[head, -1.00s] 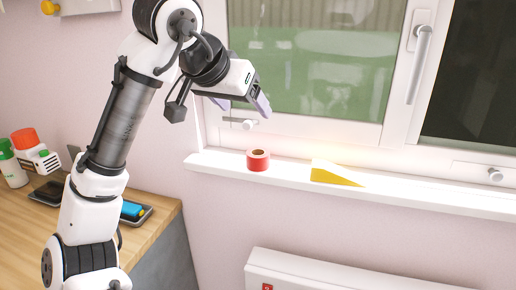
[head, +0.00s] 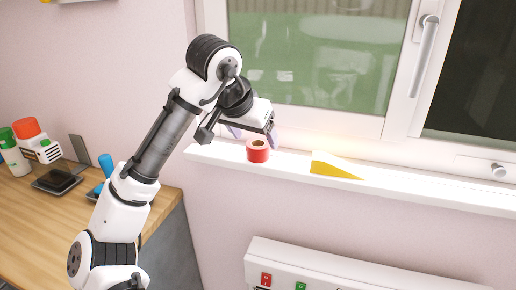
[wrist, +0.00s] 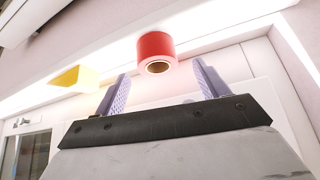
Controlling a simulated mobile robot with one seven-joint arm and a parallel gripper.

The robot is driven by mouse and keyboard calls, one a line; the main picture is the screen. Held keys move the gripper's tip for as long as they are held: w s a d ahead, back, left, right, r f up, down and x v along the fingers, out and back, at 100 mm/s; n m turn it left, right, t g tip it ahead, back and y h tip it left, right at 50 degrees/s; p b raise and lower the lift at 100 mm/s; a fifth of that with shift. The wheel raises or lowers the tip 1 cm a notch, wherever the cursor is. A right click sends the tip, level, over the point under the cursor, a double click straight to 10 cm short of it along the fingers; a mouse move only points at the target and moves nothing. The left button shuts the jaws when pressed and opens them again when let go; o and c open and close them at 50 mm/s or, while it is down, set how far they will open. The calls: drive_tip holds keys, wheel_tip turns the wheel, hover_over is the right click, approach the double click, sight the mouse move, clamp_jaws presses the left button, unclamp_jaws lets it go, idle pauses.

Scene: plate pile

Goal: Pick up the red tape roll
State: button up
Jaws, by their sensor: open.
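The red tape roll (head: 257,152) stands upright on the white windowsill (head: 420,197), with its brown core facing up. In the wrist view the roll (wrist: 155,47) lies ahead of my gripper (wrist: 157,88), between the lines of its two spread purple fingers. My gripper is open and empty. In the head view my gripper (head: 254,134) is just above and behind the roll, close to the window frame. The fingers partly overlap the roll's top edge in that view, and I cannot tell whether they touch it.
A yellow and white wedge (head: 335,167) sits on the sill right of the roll; it shows in the wrist view (wrist: 75,79). The window handle (head: 418,60) is above. A wooden counter (head: 40,225) at left holds bottles and a black device. A white panel with coloured switches (head: 330,275) is below.

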sight(258, 143)
drive_tip(key=shift+x, duration=1.8)
drive_tip(key=shift+s, duration=0.1)
drive_tip(key=c, duration=1)
drive_tip(key=shift+c, duration=0.2)
